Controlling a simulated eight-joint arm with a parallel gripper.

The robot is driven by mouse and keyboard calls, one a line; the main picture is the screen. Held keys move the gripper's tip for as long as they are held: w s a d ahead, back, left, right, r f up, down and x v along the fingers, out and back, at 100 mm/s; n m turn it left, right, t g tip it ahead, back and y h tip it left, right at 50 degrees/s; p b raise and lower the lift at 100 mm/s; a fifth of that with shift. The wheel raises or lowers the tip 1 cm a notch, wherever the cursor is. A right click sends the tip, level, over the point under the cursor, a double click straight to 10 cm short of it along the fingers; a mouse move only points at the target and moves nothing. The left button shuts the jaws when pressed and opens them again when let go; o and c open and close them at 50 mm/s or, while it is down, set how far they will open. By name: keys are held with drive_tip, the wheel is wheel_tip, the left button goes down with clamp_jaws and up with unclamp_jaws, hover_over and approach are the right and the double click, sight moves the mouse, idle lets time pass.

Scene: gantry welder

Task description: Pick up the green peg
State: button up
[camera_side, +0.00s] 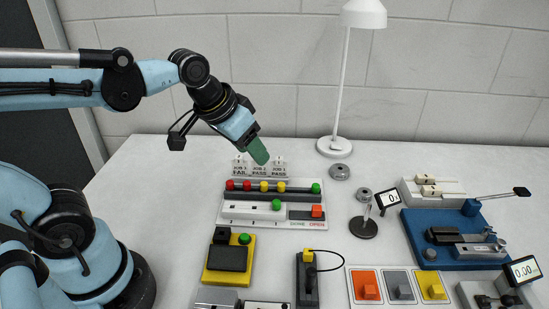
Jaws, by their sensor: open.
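A white peg board (228,209) stands on the table below my gripper. Its dark back row bears red and yellow round-headed pegs and a green peg (316,188) at the right end. A second green peg (276,204) stands in the white front row, left of an orange-red block. My gripper (259,153) is above and behind the board, tilted down to the right and apart from both pegs. A dull green piece shows at its tip; I cannot tell if it is part of the gripper. The jaws are open, though the gap between them is hard to see.
Small JOB signs (259,168) stand behind the board, under my gripper. A yellow box (213,272) with a green knob and a dark device (307,280) with a cable are in front. A lamp (334,146), metal weights and a blue fixture (415,222) are to the right.

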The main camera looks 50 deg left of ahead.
drive_tip(key=w+d+r+g, duration=0.2)
drive_tip(key=w+d+g, duration=0.1)
drive_tip(key=w, duration=0.5)
drive_tip(key=g, duration=0.3)
hover_over(316, 185)
wheel_tip(316, 185, down, 3)
drive_tip(key=f, duration=0.7)
drive_tip(key=shift+d, duration=0.35)
drive_tip(key=shift+a+f, duration=0.2)
drive_tip(key=shift+f, duration=1.2)
drive_tip(key=shift+a+f, duration=0.15)
drive_tip(key=shift+f, duration=1.2)
clamp_jaws()
